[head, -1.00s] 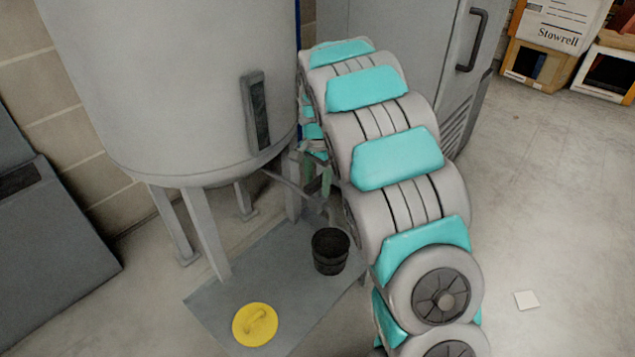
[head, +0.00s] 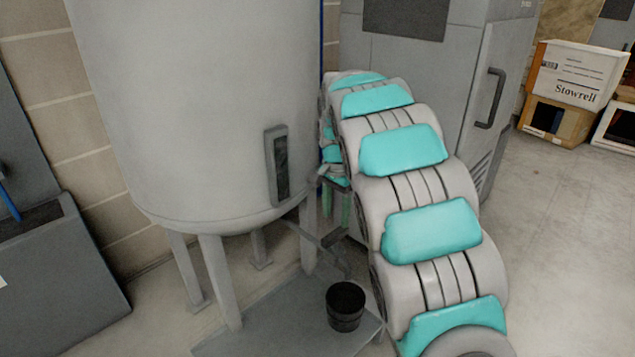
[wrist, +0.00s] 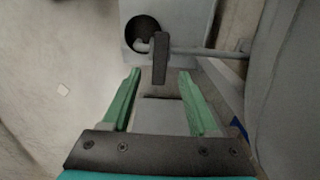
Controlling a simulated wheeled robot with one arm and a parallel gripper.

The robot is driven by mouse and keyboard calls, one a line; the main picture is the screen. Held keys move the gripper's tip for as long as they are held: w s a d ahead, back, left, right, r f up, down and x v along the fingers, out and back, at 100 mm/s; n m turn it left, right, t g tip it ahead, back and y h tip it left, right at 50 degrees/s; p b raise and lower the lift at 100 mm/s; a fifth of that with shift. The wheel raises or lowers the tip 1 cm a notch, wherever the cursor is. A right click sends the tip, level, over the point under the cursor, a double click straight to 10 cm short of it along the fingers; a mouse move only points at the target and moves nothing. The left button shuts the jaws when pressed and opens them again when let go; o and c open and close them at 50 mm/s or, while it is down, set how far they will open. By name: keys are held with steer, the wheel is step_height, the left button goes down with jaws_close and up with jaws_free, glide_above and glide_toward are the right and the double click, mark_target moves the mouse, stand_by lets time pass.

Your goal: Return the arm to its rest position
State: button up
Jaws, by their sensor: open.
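My gripper (wrist: 160,74) is open, its two green fingers spread with nothing between them. In the wrist view a dark lever (wrist: 160,60) on a thin pipe (wrist: 205,51) shows just beyond the fingertips; I cannot tell the gap. In the head view my arm (head: 425,190) reaches from the lower right toward the pipe beside the grey tank (head: 200,100). The arm's far end and gripper are small and partly hidden there, close to the tank's lower right side.
A black bucket (head: 345,308) stands on a grey mat (head: 270,325) below the pipe; it also shows in the wrist view (wrist: 139,28). A grey cabinet (head: 425,60) stands behind the arm. Boxes (head: 575,75) are at the far right. Floor right of the arm is clear.

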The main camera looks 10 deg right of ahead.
steer(key=s+r+n, duration=0.2)
steer(key=s, duration=0.9)
steer(key=s+r+n, duration=0.3)
steer(key=s, duration=0.7)
steer(key=s+f+n+g, duration=0.1)
steer(key=s+f+n, duration=0.1)
steer(key=s, duration=0.9)
steer(key=s+f+n, duration=0.2)
steer(key=s+n, duration=0.2)
steer(key=s, duration=0.6)
steer(key=shift+s+a+f+g, duration=0.2)
steer(key=shift+s+a+g, duration=0.15)
steer(key=shift+s+g, duration=0.05)
